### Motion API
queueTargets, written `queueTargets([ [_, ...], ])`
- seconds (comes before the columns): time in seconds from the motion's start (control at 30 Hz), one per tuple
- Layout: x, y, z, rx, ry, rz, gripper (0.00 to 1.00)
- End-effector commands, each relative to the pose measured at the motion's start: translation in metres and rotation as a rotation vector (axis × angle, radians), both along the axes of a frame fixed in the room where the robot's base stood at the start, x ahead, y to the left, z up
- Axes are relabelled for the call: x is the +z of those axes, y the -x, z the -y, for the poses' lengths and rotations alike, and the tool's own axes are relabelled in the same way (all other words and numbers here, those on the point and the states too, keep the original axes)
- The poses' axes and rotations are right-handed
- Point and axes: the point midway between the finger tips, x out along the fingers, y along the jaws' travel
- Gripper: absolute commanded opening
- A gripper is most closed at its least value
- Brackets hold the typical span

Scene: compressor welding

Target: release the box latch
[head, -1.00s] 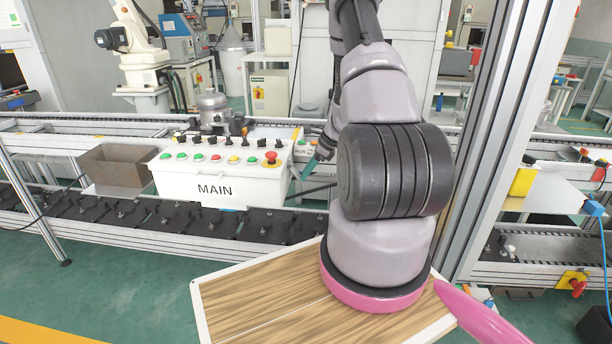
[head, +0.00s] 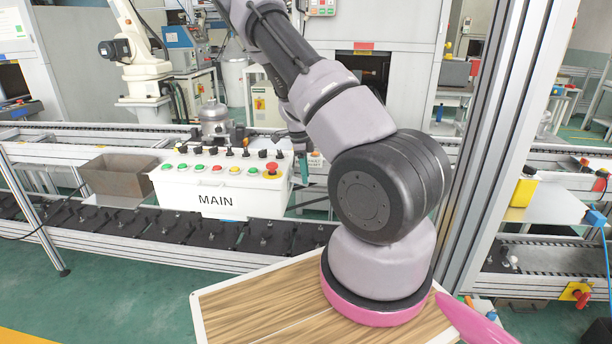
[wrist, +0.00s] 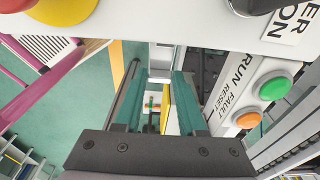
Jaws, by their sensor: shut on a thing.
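The white control box marked MAIN (head: 215,197) stands on the conveyor line, with coloured buttons and black knobs on its sloping top. My gripper (head: 303,172) points down close beside the box's right end, partly hidden by my arm in the head view. In the wrist view, the teal finger pads of my gripper (wrist: 160,80) stand on either side of a small pale grey piece (wrist: 160,62) by the box's side. It appears to be the latch, and the fingers are shut on it. Its exact shape is unclear.
A red emergency knob (head: 271,169) sits at the box's right end, near my gripper. A brown open bin (head: 118,178) stands left of the box. Green and orange buttons on another panel (wrist: 274,88) lie close right of the fingers. A metal post (head: 500,130) rises at right.

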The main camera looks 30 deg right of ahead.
Motion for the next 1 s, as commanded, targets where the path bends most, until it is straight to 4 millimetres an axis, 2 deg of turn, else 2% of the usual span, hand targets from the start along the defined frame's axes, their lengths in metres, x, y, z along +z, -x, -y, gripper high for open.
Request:
queueTargets([
  [0.5,0.0007,-0.0004,0.0003,0.001,0.018,-0.011,0.00],
  [0.53,0.0007,-0.0004,0.0003,0.001,0.018,-0.011,0.47],
  [0.6,0.0006,-0.0003,0.0002,0.001,0.017,-0.012,0.70],
  [0.9,0.0010,-0.0001,-0.0003,0.000,0.016,-0.012,0.70],
  [1.0,0.0067,-0.0010,-0.0015,0.002,0.016,-0.011,0.70],
])
